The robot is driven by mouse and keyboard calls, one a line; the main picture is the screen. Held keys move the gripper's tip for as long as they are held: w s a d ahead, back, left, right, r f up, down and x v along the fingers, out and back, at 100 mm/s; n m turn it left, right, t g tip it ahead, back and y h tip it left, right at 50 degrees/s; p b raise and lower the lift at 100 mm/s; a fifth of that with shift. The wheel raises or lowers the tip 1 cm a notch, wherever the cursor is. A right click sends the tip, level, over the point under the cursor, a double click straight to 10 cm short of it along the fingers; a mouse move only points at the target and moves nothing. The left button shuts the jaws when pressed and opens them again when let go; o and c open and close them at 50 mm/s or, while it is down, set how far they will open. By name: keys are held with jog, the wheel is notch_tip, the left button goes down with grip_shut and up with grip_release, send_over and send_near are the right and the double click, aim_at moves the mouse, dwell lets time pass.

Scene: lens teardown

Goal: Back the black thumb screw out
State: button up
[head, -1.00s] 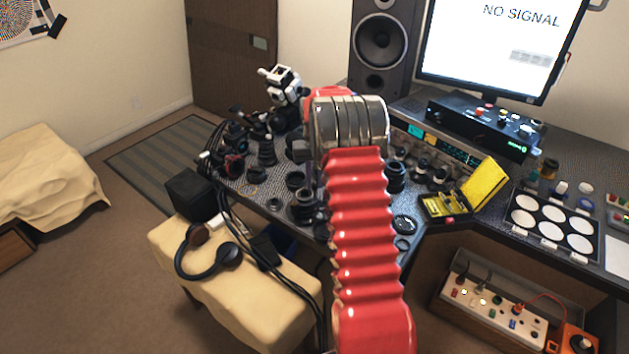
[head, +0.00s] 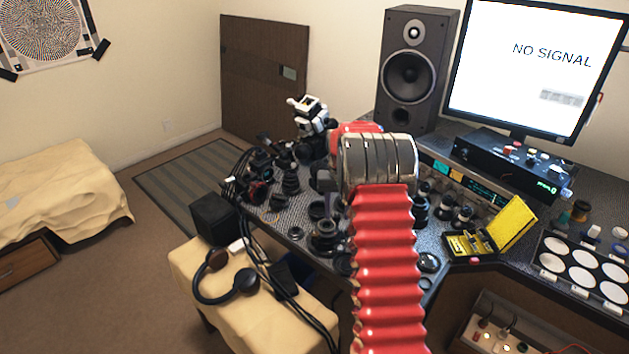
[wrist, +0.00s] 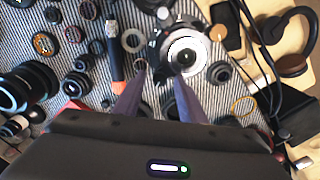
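In the wrist view, the two grey-purple fingers of my gripper (wrist: 159,80) point down at the table with a gap between them. Just beyond the fingertips is a lens part with a bright white ring (wrist: 186,50) and a dark centre. A small black knob-like piece (wrist: 163,74) sits at the near left side of that ring, between or just past the fingertips; it may be the thumb screw, and I cannot tell whether the fingers touch it. In the head view, my arm hides most of the gripper and the part below it.
Lens parts crowd the striped mat around the fingers, including a large black lens barrel (wrist: 24,86) at left. An orange-and-black tool (wrist: 116,62) lies left of the fingers. Headphones (head: 222,284) rest on a cloth-covered stool. A yellow case (head: 492,230) stands open at right.

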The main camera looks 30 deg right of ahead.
aim_at(337, 216)
jog(key=m, duration=0.6)
jog(key=shift+m, duration=0.4)
notch_tip(337, 216, up, 14)
jog(key=s+a+r+n+t, duration=0.1)
jog(key=s+a+r+n, duration=0.1)
jog(key=s+a+r, duration=0.2)
jog(key=s+a+r+n+t, duration=0.1)
jog(key=s+a+r+n, duration=0.2)
jog(key=s+a+r, duration=0.2)
jog(key=shift+a+r+h, duration=0.3)
jog(key=shift+a+r, duration=1.3)
jog(key=shift+a, duration=1.55)
jog(key=shift+s+a, duration=0.1)
jog(key=s+a+r+n+t, duration=0.2)
jog(key=s+a+r+n, duration=0.15)
jog(key=s+a, duration=0.7)
jog(key=s+a+f+n, duration=0.2)
jog(key=s+f, duration=0.1)
jog(key=s, duration=0.4)
jog(key=s+a+f+n+t, duration=0.1)
jog(key=s+a+f+n, duration=0.1)
jog(key=s, duration=0.4)
jog(key=shift+s+a+f+t, duration=0.3)
jog(key=shift+s+a+f, duration=0.1)
jog(key=shift+f, duration=0.1)
